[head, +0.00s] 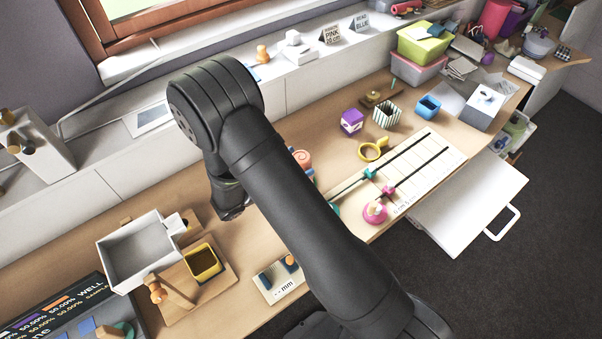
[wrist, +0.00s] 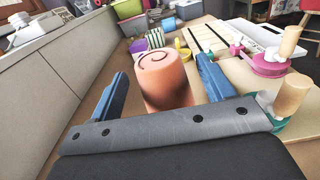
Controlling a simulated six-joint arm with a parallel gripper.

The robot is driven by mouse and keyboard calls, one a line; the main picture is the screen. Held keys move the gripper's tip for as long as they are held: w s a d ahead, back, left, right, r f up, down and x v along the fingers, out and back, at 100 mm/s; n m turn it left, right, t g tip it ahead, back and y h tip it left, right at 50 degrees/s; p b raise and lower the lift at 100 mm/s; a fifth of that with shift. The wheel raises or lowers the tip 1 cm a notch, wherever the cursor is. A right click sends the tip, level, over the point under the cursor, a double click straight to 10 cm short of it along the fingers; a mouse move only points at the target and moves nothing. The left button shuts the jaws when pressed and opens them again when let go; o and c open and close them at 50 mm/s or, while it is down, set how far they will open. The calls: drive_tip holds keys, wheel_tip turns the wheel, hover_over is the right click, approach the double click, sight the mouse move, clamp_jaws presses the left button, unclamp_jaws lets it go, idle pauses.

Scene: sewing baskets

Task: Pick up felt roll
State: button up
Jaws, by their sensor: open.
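The felt roll (wrist: 166,82) is an orange-pink cylinder with a dark spiral line on its top. In the wrist view it stands upright between the two blue fingers of my gripper (wrist: 163,95), which are open. A gap shows on both sides of it, and its lower part is hidden behind the gripper's grey front plate. In the head view an orange-pink roll (head: 302,158) shows just past my arm, partly hidden by it.
A pink spool-like thing (head: 375,212) and a yellow ring-shaped thing (head: 372,150) stand near the white board with black rails (head: 432,150). A purple box (head: 351,122) and a striped cup (head: 387,114) are behind. A white bin (head: 140,252) and yellow cup (head: 203,263) are at left.

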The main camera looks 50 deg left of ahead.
sight(307, 157)
drive_tip(key=w, duration=0.4)
drive_tip(key=c, duration=1.5)
drive_tip(key=shift+r, duration=0.1)
